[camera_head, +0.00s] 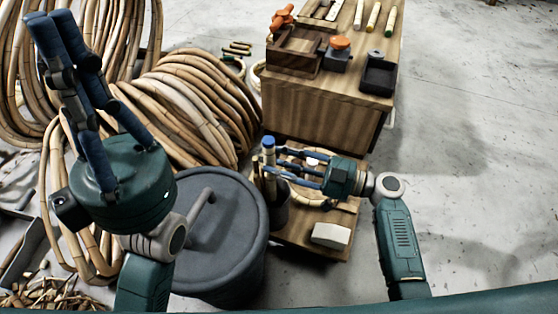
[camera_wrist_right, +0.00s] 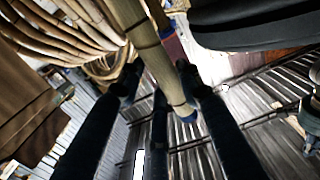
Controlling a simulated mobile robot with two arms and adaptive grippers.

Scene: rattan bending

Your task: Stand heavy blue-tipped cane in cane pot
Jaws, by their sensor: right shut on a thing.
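The blue-tipped cane (camera_head: 268,153) stands roughly upright, with its blue end on top, at the dark cane pot (camera_head: 279,214) in the head view. My right gripper (camera_head: 272,164) is shut on this cane near its top. In the right wrist view the pale, jointed cane (camera_wrist_right: 148,45) runs between the dark fingers (camera_wrist_right: 160,85), and its blue tip shows beyond them. The cane's lower end is hidden, so I cannot tell whether it touches the pot's bottom. My left gripper (camera_head: 57,40) is empty and open, its fingers pointing up, away from the pot.
A grey lidded drum (camera_head: 222,225) stands left of the pot. A low wooden stand (camera_head: 310,245) carries a pale block (camera_head: 331,236). A wooden cabinet (camera_head: 310,108) with tools is behind. Large rattan coils (camera_head: 185,100) fill the left. The right floor is clear.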

